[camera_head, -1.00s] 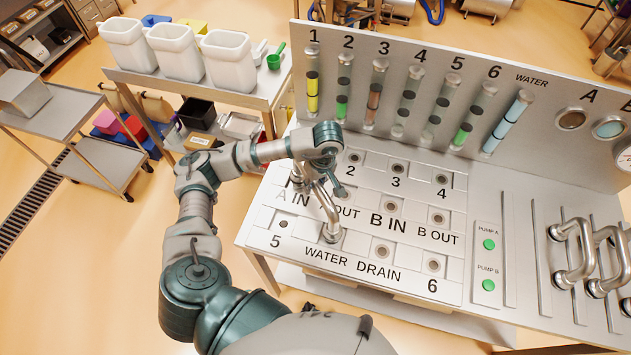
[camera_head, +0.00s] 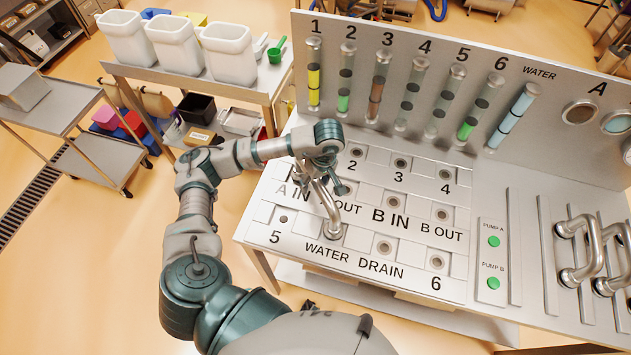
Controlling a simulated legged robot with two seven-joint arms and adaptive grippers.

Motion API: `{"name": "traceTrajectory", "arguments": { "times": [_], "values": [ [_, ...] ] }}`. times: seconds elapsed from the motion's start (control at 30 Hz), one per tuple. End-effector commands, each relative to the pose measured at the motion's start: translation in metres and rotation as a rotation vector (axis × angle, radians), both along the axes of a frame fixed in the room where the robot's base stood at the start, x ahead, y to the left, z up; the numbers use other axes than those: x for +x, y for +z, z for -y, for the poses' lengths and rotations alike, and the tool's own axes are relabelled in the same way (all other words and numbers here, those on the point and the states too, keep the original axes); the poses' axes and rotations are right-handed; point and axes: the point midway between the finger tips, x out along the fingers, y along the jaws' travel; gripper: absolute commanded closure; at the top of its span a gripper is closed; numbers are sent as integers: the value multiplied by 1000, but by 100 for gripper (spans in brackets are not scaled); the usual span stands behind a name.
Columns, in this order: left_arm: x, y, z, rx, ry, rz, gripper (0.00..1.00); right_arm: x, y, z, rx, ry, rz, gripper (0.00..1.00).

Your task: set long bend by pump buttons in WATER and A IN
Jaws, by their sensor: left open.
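A steel pipe bend (camera_head: 329,212) stands on the port panel (camera_head: 360,225). Its lower end is at the port above the WATER label. Its upper end runs up and left toward A IN, under my left gripper (camera_head: 335,180), where the seating is hidden. My left gripper is open at the upper end of the bend. The green PUMP A button (camera_head: 493,242) and PUMP B button (camera_head: 493,283) are on the right of the panel. My right gripper is out of view.
More steel bends (camera_head: 587,248) stand in a slotted rack on the right. Numbered tubes with coloured contents line the upright board (camera_head: 420,55) behind. White bins (camera_head: 228,55) and a green scoop (camera_head: 275,52) are on a side table at the back left.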

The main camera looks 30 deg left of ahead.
Motion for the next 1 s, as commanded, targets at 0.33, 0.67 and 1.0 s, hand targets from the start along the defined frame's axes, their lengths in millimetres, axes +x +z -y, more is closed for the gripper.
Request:
{"name": "traceTrajectory", "arguments": {
  "times": [0.33,0.67,1.0],
  "values": [
    [3,34,5,0,-1,4,40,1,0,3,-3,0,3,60],
    [8,99,14,1,-1,4,40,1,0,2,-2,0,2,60],
    [8,118,16,0,0,-1,40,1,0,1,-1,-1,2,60]
  ]
}}
